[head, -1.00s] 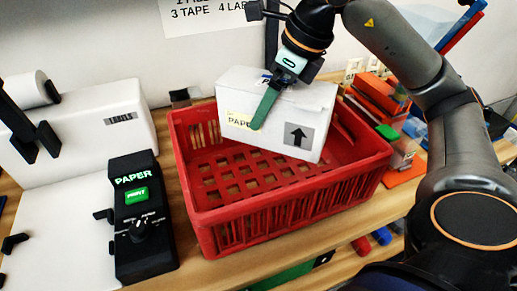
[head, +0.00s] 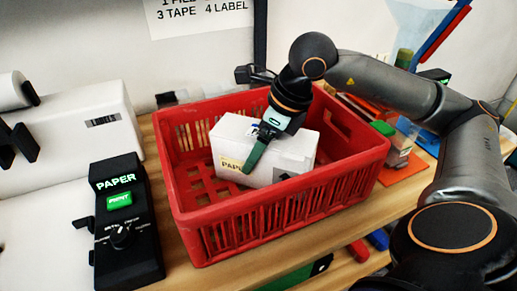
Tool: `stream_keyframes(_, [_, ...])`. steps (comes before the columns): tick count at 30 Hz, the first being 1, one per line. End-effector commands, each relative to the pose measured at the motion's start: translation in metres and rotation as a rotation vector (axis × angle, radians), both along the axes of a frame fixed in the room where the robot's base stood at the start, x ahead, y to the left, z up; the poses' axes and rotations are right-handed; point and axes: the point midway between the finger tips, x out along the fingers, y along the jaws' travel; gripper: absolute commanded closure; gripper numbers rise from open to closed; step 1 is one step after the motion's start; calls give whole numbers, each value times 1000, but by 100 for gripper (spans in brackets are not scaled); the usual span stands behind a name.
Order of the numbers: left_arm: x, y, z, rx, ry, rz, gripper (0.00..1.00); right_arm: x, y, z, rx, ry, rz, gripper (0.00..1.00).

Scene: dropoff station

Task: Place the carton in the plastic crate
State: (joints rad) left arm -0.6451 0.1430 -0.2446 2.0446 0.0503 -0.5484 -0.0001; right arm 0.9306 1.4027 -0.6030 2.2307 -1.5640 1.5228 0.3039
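The white carton (head: 228,137) is inside the red plastic crate (head: 265,222), below the level of the rim at its lower part. It carries a "PAPER" label and an arrow mark, and its bottom edge is partly hidden by the crate's front wall. I cannot tell whether it rests on the floor. My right gripper (head: 258,148) comes down over the carton from above. One green finger lies against the carton's front face; the other finger is hidden behind it. The gripper appears shut on the carton. My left gripper is not in view.
A black label printer control (head: 127,225) with a green button stands left of the crate, beside a white machine (head: 75,135). Red and green items (head: 385,130) lie to the right. The crate's left part is free, showing its lattice floor.

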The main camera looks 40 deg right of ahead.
Motion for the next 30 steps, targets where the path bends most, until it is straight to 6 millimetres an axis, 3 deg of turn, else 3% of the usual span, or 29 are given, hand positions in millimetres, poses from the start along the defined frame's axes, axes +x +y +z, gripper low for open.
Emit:
stream_keyframes(8, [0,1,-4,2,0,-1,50,0,0,-4,0,-1,0,71])
stream_keyframes(9, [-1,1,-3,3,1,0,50,0,0,-2,0,0,0,3])
stream_keyframes(10, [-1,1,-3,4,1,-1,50,0,0,-2,0,0,0,0])
stream_keyframes(21, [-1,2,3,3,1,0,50,-1,-1,6,0,-2,-1,0])
stream_keyframes(30, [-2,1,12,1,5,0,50,-21,-11,64,0,-6,-2,0])
